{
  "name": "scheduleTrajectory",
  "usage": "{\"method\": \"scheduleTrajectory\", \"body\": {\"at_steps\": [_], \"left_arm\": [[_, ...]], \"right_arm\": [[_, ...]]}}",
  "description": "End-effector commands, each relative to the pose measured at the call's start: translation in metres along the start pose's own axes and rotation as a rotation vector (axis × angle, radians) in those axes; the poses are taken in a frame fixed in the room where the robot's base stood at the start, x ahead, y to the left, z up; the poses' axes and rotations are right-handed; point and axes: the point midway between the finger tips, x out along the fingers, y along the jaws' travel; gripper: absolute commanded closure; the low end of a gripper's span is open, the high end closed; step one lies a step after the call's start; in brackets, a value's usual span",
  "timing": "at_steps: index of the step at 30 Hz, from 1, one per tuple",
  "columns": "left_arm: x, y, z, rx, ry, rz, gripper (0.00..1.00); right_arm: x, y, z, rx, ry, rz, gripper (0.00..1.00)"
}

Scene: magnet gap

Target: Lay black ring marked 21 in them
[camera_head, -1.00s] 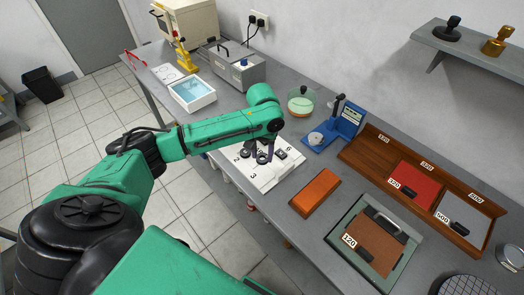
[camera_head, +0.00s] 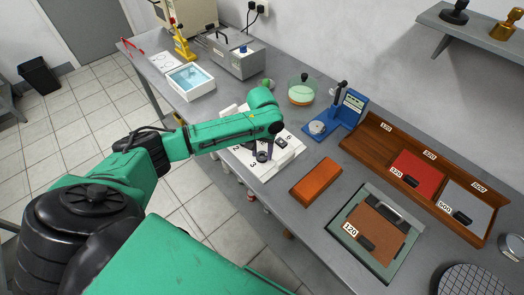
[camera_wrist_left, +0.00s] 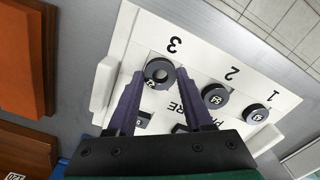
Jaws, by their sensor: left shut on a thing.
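A white board (camera_wrist_left: 195,30) with printed numbers lies on the bench, and it also shows in the head view (camera_head: 268,172). My left gripper (camera_wrist_left: 158,78) points down over it with its fingers shut on a black ring (camera_wrist_left: 158,70) beside the number 3. The ring's mark is too small to read surely, and I cannot tell whether it touches the board. Two other black rings sit on the board, one by the 2 (camera_wrist_left: 214,95) and one by the 1 (camera_wrist_left: 256,113). Dark parts behind the fingers are partly hidden. My right gripper is out of view.
An orange block (camera_head: 315,182) lies right of the board. A blue gauge stand (camera_head: 340,115) and a glass dish (camera_head: 302,90) stand behind it. A wooden tray (camera_head: 370,148) and a brown plate marked 120 (camera_head: 375,235) lie farther right.

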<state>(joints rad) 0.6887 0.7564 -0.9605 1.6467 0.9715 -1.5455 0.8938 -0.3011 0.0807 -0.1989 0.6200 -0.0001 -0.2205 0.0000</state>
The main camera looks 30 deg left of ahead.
Motion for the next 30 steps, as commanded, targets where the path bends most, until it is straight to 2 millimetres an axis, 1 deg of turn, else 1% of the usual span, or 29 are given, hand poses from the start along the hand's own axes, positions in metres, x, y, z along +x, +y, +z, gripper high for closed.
{"method": "scheduleTrajectory", "body": {"at_steps": [22,23,24,25,30], "left_arm": [[0.0032,0.0005,-0.0001,0.0,0.0,0.001,0.98],[0.0033,0.0005,-0.0002,0.001,0.001,0.001,0.41],[0.0033,0.0005,-0.0002,0.001,0.001,0.001,0.26],[0.0033,0.0005,-0.0002,0.001,0.001,0.001,0.15],[0.0034,0.0003,-0.0002,0.0,0.0,0.001,0.14]], "right_arm": [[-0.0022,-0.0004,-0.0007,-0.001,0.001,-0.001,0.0],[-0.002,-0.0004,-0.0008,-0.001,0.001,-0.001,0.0],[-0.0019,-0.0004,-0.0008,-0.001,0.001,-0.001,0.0],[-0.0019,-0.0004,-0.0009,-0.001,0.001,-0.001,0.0],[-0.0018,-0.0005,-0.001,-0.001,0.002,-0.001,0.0]]}}
